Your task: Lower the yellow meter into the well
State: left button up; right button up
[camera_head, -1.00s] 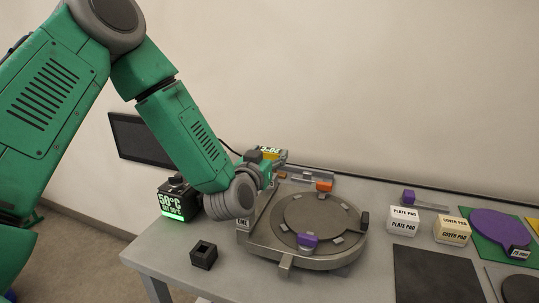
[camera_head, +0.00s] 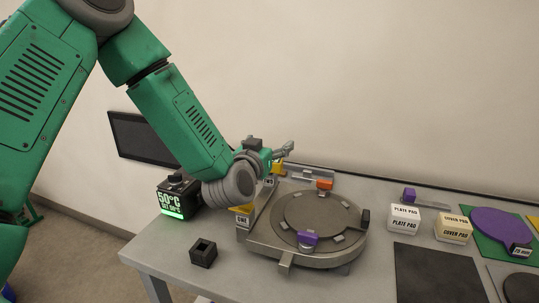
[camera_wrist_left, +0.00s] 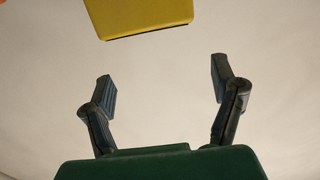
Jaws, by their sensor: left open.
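My left gripper (camera_head: 281,153) is behind the left part of the round grey fixture; the left wrist view shows its two fingers (camera_wrist_left: 164,85) wide apart with nothing between them. A yellow body (camera_wrist_left: 138,16), likely the meter, is cut off by that view's top edge, beyond the fingertips and apart from them. In the head view a yellow patch (camera_head: 277,167) shows just below the gripper, mostly hidden. Another yellow piece (camera_head: 243,208) shows beside the wrist; I cannot tell what it is. A black block with a square hole (camera_head: 203,253), possibly the well, stands at the table's front left.
The round grey fixture (camera_head: 318,225) carries a purple clip (camera_head: 307,239) and an orange block (camera_head: 324,184). A 50°C display box (camera_head: 178,198) stands left of my wrist. Pad boxes (camera_head: 404,218) and a dark mat (camera_head: 436,274) lie right.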

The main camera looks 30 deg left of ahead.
pick_arm(q)
notch_tip(320, 180, up, 7)
jog(key=shift+f, duration=0.15)
dwell(0.5)
